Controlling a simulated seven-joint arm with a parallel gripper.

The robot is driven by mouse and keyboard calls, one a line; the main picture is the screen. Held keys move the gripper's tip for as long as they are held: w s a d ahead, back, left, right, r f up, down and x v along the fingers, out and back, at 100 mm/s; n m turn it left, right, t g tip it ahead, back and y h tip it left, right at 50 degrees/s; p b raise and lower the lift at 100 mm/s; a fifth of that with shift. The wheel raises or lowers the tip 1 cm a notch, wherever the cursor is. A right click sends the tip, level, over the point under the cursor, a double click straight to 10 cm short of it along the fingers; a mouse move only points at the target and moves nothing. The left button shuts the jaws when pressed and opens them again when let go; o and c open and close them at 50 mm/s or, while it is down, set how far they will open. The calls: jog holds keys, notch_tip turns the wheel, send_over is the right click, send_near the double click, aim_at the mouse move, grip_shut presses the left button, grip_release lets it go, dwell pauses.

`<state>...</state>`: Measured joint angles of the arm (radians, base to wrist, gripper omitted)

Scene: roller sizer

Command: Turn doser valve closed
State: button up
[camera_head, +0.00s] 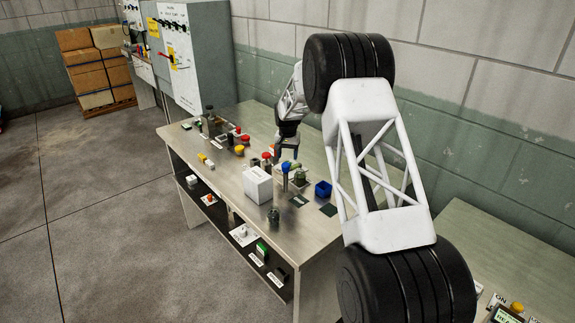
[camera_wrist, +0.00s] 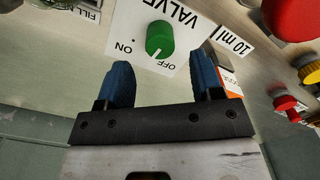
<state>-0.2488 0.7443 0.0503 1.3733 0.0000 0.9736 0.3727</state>
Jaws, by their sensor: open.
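The doser valve is a green round knob (camera_wrist: 160,38) on a white plate (camera_wrist: 184,38) marked VALVE, with ON and OFF printed upside down in the wrist view. A white mark on the knob's lower edge points toward the word OFF. My gripper (camera_wrist: 163,72) has two blue fingers spread apart, with nothing between them. The fingertips lie below the knob in the picture, one to each side, and do not visibly touch it. In the head view my gripper (camera_head: 286,152) is over the workbench; I cannot make out the knob there.
The metal workbench (camera_head: 228,182) carries a white box (camera_head: 257,185), a blue bin (camera_head: 323,189) and several coloured buttons. In the wrist view, a red part (camera_wrist: 292,16), a yellow knob (camera_wrist: 309,70) and a smaller red knob (camera_wrist: 285,103) stand to the right.

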jog(key=shift+f, duration=2.55)
jog(key=c, duration=0.9)
